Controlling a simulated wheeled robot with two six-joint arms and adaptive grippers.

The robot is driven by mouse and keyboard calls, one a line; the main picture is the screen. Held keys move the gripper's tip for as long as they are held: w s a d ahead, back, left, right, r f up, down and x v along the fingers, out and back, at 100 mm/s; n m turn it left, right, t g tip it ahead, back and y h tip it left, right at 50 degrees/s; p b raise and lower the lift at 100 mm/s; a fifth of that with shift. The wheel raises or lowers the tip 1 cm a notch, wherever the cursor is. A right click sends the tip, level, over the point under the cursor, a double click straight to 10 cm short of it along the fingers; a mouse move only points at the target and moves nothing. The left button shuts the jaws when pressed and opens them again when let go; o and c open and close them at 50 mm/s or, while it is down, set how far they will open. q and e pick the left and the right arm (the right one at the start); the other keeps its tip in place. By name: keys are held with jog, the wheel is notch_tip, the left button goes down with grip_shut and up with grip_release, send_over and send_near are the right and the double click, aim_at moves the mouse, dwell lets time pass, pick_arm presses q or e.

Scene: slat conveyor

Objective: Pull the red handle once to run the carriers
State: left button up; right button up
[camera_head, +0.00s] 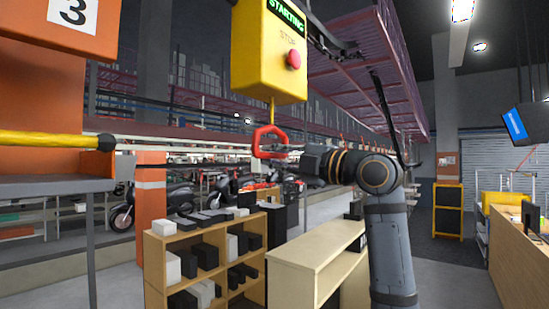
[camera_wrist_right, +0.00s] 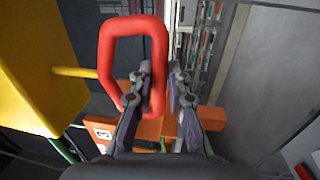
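A red loop handle (camera_head: 261,144) hangs on a yellow cord below a yellow box (camera_head: 262,55). The box carries a green lit sign reading "STARTING" (camera_head: 286,13) and a red stop button (camera_head: 293,60). My right gripper (camera_head: 287,148) is at the handle's right side. In the right wrist view the handle (camera_wrist_right: 105,50) is a rounded red loop, and one long side of it passes between the fingers of the gripper (camera_wrist_right: 160,78). The fingers are close on both sides of that bar. My left gripper is not in view.
A yellow bar (camera_head: 50,139) and a grey slab (camera_head: 55,186) stand at the left by an orange post (camera_head: 152,215). A wooden shelf (camera_head: 155,262) with black and white boxes and a pale counter (camera_head: 295,262) are below. Purple racks (camera_head: 375,85) hang overhead.

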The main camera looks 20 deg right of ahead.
jog(key=o, duration=0.3)
jog(key=shift+s, duration=0.1)
jog(key=shift+o, duration=0.2)
jog(key=b+v, duration=0.4)
jog(key=v, duration=0.5)
jog(key=shift+b, duration=0.35)
